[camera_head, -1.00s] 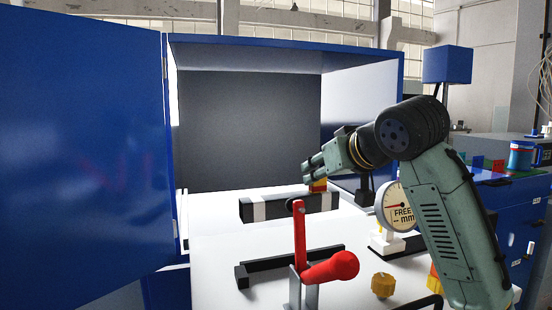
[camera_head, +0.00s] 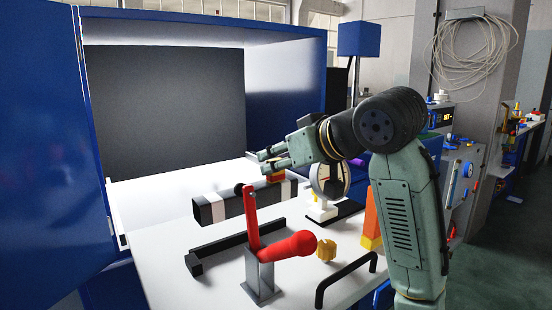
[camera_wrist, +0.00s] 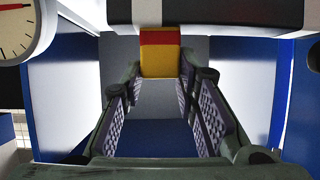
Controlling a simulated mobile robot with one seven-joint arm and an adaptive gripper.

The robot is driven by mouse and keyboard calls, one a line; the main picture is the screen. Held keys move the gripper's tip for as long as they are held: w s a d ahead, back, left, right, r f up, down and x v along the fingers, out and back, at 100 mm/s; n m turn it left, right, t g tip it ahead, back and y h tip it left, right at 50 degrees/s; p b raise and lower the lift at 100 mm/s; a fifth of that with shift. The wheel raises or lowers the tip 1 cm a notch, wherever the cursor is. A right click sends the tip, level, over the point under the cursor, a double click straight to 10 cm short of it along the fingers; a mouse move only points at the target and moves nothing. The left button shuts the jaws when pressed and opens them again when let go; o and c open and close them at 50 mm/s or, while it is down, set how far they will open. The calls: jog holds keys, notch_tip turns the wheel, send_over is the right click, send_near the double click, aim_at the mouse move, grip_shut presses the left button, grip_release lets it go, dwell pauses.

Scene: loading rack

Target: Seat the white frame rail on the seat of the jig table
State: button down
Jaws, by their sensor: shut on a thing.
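The frame rail (camera_head: 235,203) looks like a dark bar with white bands. It lies across the view behind the red lever, with a red and yellow grip block (camera_head: 274,174) on top. My gripper (camera_head: 268,161) is at this block. In the wrist view, the block (camera_wrist: 160,60) sits between my fingertips, and the rail (camera_wrist: 225,14) crosses beyond it. A low black bar with a raised end block (camera_head: 235,245), possibly the seat, lies on the white jig table (camera_head: 180,288) nearer than the rail. I cannot tell whether the rail touches anything below.
The red-handled clamp (camera_head: 290,247) stands in front of the rail. A dial gauge (camera_head: 322,190), a yellow knob (camera_head: 326,250), an orange post (camera_head: 371,222) and a black handle (camera_head: 345,279) are to the right. A blue cabinet door (camera_head: 40,150) stands open at left.

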aim_at(279, 201)
jog(key=shift+f, duration=0.1)
jog(key=shift+f+b, duration=2.25)
jog(key=shift+f, duration=0.95)
jog(key=shift+a+f+b, duration=0.1)
jog(key=shift+f+b, duration=0.65)
jog(key=shift+f, duration=0.5)
jog(key=c, duration=1.2)
grip_release()
